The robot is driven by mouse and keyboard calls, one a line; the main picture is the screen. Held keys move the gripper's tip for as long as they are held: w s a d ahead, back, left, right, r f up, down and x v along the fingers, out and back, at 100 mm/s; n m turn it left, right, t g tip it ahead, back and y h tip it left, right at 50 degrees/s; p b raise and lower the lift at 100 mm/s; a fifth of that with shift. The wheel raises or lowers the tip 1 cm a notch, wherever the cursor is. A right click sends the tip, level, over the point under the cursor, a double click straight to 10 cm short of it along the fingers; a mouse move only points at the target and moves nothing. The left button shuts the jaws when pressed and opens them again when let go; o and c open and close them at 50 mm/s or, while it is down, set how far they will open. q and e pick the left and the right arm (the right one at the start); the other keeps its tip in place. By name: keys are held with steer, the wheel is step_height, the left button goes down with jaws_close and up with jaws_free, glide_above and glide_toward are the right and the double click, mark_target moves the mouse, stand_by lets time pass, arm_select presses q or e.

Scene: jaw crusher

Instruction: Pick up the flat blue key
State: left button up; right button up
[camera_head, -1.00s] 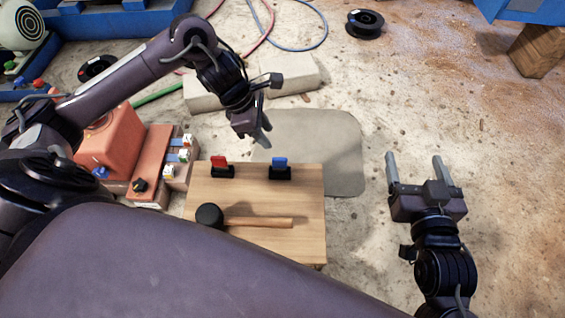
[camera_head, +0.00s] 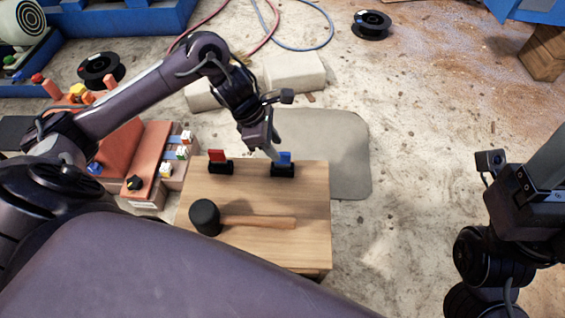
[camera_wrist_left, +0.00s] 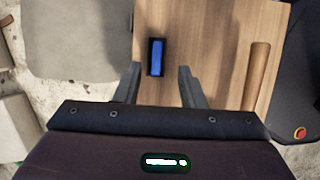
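The flat blue key (camera_head: 285,158) stands upright in a black holder (camera_head: 282,171) at the far edge of a wooden table (camera_head: 312,215). My left gripper (camera_head: 274,153) is right at the key, partly covering it in the head view. In the left wrist view, the gripper (camera_wrist_left: 160,70) is open, with the blue key (camera_wrist_left: 156,57) between and slightly beyond its fingertips. Clear gaps show on both sides in that view. My right gripper (camera_head: 548,165) is at the right edge, partly cut off, and its opening cannot be judged.
A red key (camera_head: 217,156) stands in another black holder to the left. A hammer with a black head (camera_head: 205,217) and wooden handle lies nearer on the table. An orange control panel (camera_head: 150,160) stands to the left. The floor to the right is fairly clear.

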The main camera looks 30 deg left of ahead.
mark_target(282, 153)
arm_select(q)
steer(key=x, duration=0.1)
steer(key=b+x, duration=0.1)
steer(key=x, duration=0.1)
steer(key=b+x, duration=0.1)
steer(key=x, duration=0.1)
steer(key=shift+w, duration=0.25)
jaws_close()
